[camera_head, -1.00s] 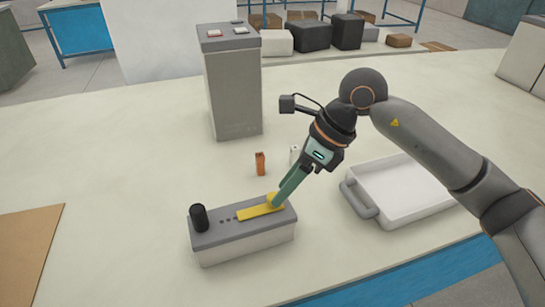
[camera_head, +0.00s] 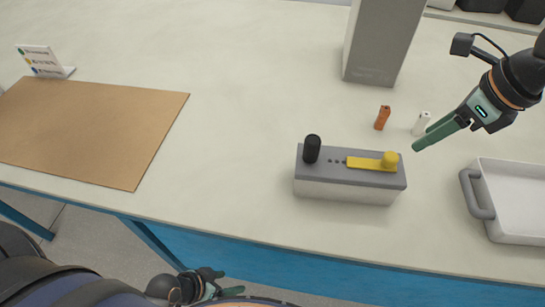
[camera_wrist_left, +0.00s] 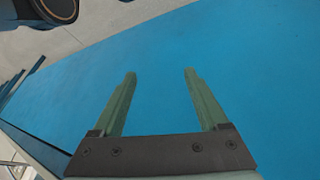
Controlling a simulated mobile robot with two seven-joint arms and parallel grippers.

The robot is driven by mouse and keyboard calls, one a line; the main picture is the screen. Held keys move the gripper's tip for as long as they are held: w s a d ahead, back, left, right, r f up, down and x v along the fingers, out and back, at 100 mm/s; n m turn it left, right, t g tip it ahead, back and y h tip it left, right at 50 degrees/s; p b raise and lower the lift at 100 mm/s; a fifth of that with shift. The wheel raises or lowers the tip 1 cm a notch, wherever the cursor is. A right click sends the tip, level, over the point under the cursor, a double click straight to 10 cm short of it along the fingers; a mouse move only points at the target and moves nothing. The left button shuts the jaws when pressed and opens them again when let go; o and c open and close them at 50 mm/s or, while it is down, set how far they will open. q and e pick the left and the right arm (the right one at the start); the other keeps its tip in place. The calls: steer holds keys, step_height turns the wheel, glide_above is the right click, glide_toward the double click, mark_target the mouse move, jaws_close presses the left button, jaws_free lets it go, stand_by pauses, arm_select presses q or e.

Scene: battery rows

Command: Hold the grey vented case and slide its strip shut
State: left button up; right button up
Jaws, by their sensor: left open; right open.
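The grey vented case (camera_head: 350,190) stands on the table near its front edge, with a pale body and darker grey top. A black upright knob (camera_head: 312,149) is at the left end of its top. The yellow strip (camera_head: 370,164) lies on the right part, with a round yellow knob (camera_head: 390,159) at its right end. Small dark holes show left of the strip. My right gripper (camera_head: 415,148) is open and empty, up and right of the yellow knob, apart from it. My left gripper (camera_head: 215,286) is low, in front of the table; its fingers are open and empty in the left wrist view (camera_wrist_left: 160,75).
An orange battery (camera_head: 382,118) and a white battery (camera_head: 421,123) stand behind the case. A white tray (camera_head: 520,195) with a grey handle is at right. A tall grey box (camera_head: 375,50) stands behind. A brown mat (camera_head: 90,125) and small sign (camera_head: 42,62) are at left.

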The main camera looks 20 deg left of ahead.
mark_target(322, 153)
arm_select(q)
steer(key=w+d+r+m+g+h, duration=0.25)
steer(key=r+m+h, duration=0.25)
steer(key=r, duration=0.6)
steer(key=w+d+r+m+g+h, duration=0.1)
steer(key=d+r+m+h, duration=0.35)
steer(key=r, duration=0.65)
steer(key=w+r+t, duration=0.1)
steer(key=w, duration=0.1)
steer(key=w+r+t, duration=0.1)
steer(key=w+t, duration=0.1)
steer(key=w+r+n+t, duration=0.1)
steer(key=w+t, duration=0.1)
steer(key=w, duration=0.1)
steer(key=shift+w+d+r+h, duration=0.1)
steer(key=shift+d+r+h, duration=0.15)
steer(key=shift+h, duration=0.1)
steer(key=w+a+r+n+t+y, duration=0.1)
steer(key=w+r+n+t+y, duration=0.1)
steer(key=w+r+t, duration=0.55)
steer(key=shift+g+h, duration=0.3)
steer(key=shift+g, duration=0.3)
steer(key=x, duration=0.8)
steer(key=f+x, duration=0.1)
steer(key=x, duration=0.3)
steer(key=shift+w+a, duration=0.15)
steer(key=shift+a, duration=0.05)
steer(key=shift+c, duration=0.3)
jaws_close()
